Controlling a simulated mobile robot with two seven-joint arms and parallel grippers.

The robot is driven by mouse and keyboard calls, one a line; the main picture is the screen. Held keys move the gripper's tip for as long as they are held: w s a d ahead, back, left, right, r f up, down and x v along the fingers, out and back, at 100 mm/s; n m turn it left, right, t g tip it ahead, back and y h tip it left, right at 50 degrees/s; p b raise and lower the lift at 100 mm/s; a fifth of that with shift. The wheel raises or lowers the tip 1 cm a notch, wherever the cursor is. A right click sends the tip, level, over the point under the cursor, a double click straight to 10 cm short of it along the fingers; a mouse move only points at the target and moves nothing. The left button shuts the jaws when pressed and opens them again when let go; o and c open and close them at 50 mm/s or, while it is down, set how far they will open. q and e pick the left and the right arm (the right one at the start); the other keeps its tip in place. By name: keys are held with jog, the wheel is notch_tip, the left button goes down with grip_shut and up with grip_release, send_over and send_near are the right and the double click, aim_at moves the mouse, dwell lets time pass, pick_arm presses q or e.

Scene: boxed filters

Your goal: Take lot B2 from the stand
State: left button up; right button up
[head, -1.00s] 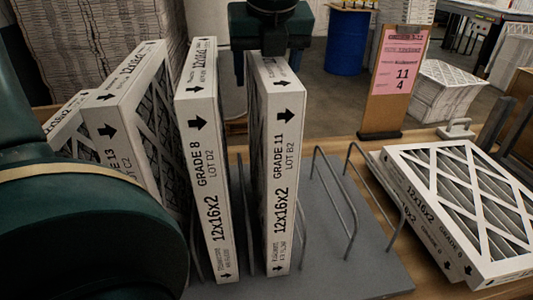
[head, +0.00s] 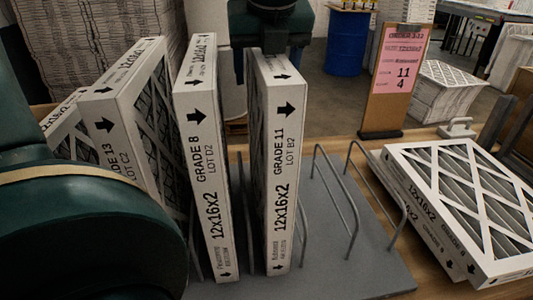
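Lot B2 (head: 285,170) is a white-framed filter marked GRADE 11. It stands upright in the grey wire stand (head: 335,262), with its labelled edge facing me. A dark green gripper (head: 270,50), which I take to be my left one, points down at the far top end of lot B2. One finger shows left of the filter with a gap, so it looks open; the other is mostly hidden. A large dark green link of my arm fills the lower left. My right gripper is not in view.
Lot D2 (head: 208,165) stands close left of B2, and lot C2 (head: 112,150) leans farther left. Empty wire slots (head: 350,210) lie right of B2. Filters lie flat (head: 455,205) at right. A clipboard with a pink sheet (head: 398,75) stands behind.

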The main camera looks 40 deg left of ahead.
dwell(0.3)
pick_arm(q)
grip_shut()
dwell(0.6)
